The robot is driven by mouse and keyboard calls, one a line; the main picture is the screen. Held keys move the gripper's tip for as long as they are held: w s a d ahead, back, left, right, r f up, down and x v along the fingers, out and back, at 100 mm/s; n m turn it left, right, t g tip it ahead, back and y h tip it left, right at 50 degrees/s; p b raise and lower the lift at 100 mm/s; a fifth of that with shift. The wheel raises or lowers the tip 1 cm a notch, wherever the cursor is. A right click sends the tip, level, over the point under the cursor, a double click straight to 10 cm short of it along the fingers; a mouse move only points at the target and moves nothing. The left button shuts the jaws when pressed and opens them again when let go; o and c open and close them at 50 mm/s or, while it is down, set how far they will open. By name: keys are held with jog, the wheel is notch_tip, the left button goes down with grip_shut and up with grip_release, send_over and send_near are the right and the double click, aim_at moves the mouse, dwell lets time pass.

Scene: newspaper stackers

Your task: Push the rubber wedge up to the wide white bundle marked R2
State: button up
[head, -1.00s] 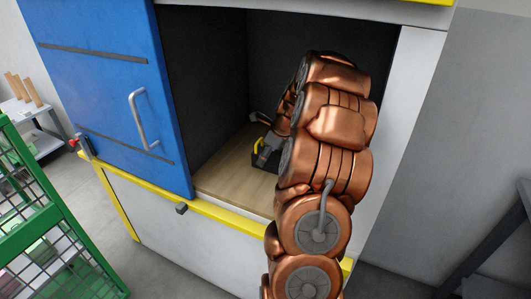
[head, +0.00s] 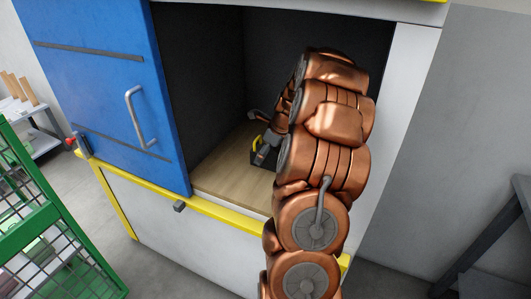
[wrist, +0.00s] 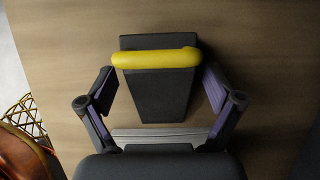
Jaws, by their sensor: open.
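The rubber wedge (wrist: 160,92) is a dark block with a yellow bar across its far end. In the wrist view it lies on the wooden floor, between the two fingers of my gripper (wrist: 159,82). The fingers are open, one on each side of it; whether either touches it is hard to tell. In the head view the wedge's yellow bar (head: 257,143) shows inside the cabinet, just left of my arm, which hides part of it. No wide white bundle marked R2 can be made out in either current view; my arm covers the right part of the cabinet.
The cabinet has a wooden floor (head: 225,180), dark inner walls and a yellow front edge (head: 232,212). A blue door (head: 110,90) with a grey handle stands at the left of the opening. A green mesh cage (head: 45,235) is at the lower left. Bare floor shows left of the wedge.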

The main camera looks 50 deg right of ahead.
aim_at(277, 162)
jog(key=v, duration=1.2)
jog(key=shift+w, duration=0.1)
dwell(0.5)
